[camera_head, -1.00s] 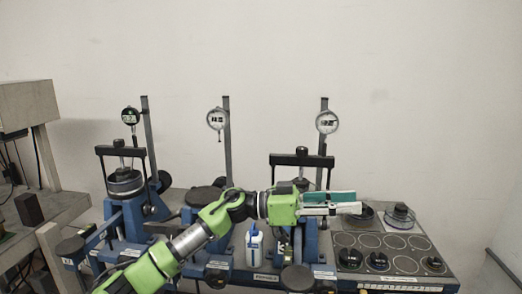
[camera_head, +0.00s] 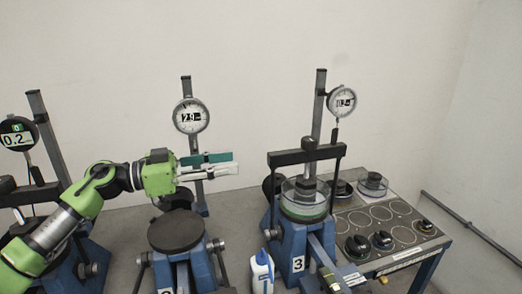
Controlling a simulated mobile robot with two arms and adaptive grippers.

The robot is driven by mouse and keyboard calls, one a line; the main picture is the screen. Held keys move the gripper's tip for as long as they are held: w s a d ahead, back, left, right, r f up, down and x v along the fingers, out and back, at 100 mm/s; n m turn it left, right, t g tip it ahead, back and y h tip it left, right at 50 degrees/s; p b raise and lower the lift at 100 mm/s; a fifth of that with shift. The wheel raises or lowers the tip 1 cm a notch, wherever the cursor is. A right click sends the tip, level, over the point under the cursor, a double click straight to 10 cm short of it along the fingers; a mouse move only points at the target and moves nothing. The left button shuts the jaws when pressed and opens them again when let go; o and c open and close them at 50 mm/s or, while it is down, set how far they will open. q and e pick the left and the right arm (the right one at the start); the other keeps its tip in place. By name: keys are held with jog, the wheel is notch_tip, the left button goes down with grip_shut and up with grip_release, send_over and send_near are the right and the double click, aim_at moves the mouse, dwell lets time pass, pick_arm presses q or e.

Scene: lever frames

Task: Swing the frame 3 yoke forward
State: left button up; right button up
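Frame 3 (camera_head: 292,250) is the blue lever frame at the right, with a white "3" label. Its yoke (camera_head: 306,156) is a black crossbar with side rods, standing upright over a clear round cell (camera_head: 305,199). A dial gauge (camera_head: 342,100) hangs from the post behind, its stem reaching down near the yoke. My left gripper (camera_head: 236,165) points right, level with the yoke and left of it in the picture, apart from it. Its fingers look close together, but I cannot tell whether they are open. I see nothing held. My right gripper is out of view.
The middle frame (camera_head: 176,232) has a bare round top and a dial gauge (camera_head: 190,116). Another frame with a digital gauge (camera_head: 18,133) stands at the left. A white bottle (camera_head: 262,271) stands beside frame 3. A panel (camera_head: 390,225) with weights lies to the right.

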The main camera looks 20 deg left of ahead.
aim_at(268, 157)
pick_arm(q)
jog(key=p+x, duration=0.1)
jog(key=x, duration=0.3)
jog(key=p+x, duration=0.1)
jog(key=x, duration=0.2)
jog(key=shift+s+d+r+p, duration=0.15)
jog(key=shift+r+p, duration=0.15)
jog(key=shift+r, duration=0.1)
jog(key=x, duration=0.1)
jog(key=p+x, duration=0.1)
jog(key=x, duration=0.3)
jog(key=shift+w+f+p, duration=0.2)
jog(key=shift+f+p, duration=0.05)
jog(key=shift+p, duration=0.05)
jog(key=shift+w+d, duration=0.2)
jog(key=shift+d, duration=0.15)
jog(key=shift+w+d+f, duration=0.1)
jog(key=shift+d, duration=0.05)
grip_shut()
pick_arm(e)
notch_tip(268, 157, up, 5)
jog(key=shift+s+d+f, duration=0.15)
